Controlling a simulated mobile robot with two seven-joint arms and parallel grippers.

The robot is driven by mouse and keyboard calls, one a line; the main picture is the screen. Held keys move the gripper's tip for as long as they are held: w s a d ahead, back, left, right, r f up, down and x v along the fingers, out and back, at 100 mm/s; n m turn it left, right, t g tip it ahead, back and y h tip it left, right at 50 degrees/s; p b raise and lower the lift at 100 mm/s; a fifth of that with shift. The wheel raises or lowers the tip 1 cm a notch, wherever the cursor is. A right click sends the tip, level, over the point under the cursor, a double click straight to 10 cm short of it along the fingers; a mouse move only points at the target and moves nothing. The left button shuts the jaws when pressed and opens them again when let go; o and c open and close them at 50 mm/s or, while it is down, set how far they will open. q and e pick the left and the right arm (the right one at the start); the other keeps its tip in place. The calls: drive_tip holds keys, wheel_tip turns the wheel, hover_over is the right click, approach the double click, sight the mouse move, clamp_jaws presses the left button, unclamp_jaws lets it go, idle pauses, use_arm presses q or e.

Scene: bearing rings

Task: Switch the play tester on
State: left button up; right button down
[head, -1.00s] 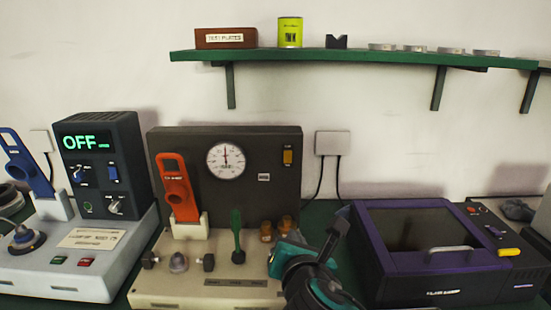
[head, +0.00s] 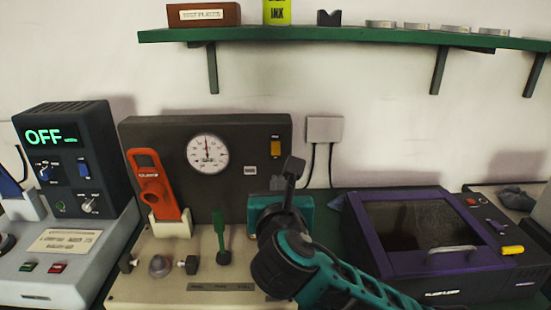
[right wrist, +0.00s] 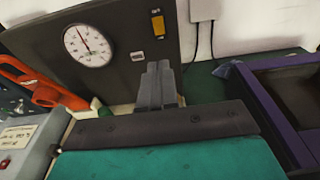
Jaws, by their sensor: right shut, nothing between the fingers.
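The play tester, which I take to be the machine with the round dial gauge (head: 207,154), has a dark upright panel (head: 240,150) behind a cream base (head: 150,285). An orange-yellow switch (head: 275,147) sits at the panel's upper right; it also shows in the right wrist view (right wrist: 158,26). Its on or off position is too small to tell. An orange handle tool (head: 155,187) and a green lever (head: 221,238) stand in front of the panel. My right gripper (head: 293,168) is shut and empty, in front of the panel's right edge, below and right of the switch and apart from it.
At the left stands another machine whose display (head: 50,136) reads OFF. A purple-framed machine (head: 375,255) with a dark window stands at the right. A wall socket (head: 324,129) with cables is behind. A green shelf (head: 340,35) holds small items above.

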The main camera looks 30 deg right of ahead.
sight(277, 151)
drive_tip(key=x, duration=1.4)
drive_tip(key=shift+d+f, duration=0.1)
drive_tip(key=t+b, duration=0.1)
drive_tip(key=b, duration=0.1)
drive_tip(key=h+b, duration=0.1)
drive_tip(key=b, duration=0.1)
drive_tip(key=shift+w+d+f+t, duration=0.15)
drive_tip(key=shift+w+f+t, duration=0.1)
drive_tip(key=shift+f+t, duration=0.15)
drive_tip(key=shift+r+p, duration=0.35)
drive_tip(key=shift+r, duration=0.2)
drive_tip(key=shift+d, duration=0.1)
